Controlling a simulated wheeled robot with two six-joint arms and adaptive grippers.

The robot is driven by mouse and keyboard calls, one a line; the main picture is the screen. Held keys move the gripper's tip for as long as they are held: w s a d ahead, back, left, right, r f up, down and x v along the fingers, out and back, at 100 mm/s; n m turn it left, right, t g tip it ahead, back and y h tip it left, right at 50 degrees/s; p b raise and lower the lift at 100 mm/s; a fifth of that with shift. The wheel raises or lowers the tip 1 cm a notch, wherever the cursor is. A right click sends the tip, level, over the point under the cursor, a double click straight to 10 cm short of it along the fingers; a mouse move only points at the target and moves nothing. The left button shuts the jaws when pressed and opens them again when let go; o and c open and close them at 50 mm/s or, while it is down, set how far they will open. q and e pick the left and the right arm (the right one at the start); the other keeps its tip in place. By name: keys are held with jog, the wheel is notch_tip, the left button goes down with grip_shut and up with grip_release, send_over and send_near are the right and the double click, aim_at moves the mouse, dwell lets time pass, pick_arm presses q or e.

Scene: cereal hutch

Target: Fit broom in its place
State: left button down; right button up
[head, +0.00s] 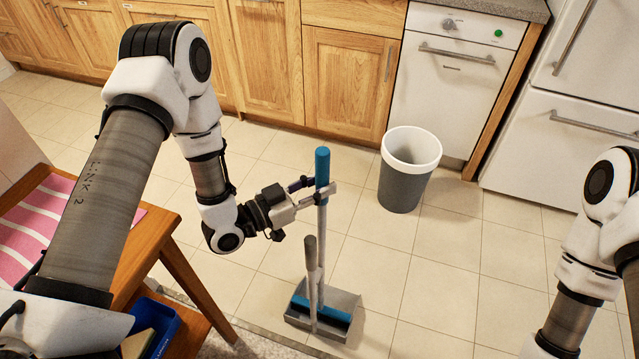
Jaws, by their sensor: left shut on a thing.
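The broom (322,168) has a blue grip at the top, a thin light shaft and a blue head low down. It stands about upright.
A grey bin with a white rim (406,185) stands right of the broom. Wooden cabinets (345,80), a dishwasher (445,90) and a white fridge (565,140) line the back. A wooden bench (150,245) stands at left. Tiled floor at right is clear.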

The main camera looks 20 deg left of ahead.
pick_arm(q)
jog(key=shift+f+b, duration=0.6)
jog(key=shift+f, duration=0.15)
dwell(0.3)
jog(key=c, duration=0.8)
grip_release()
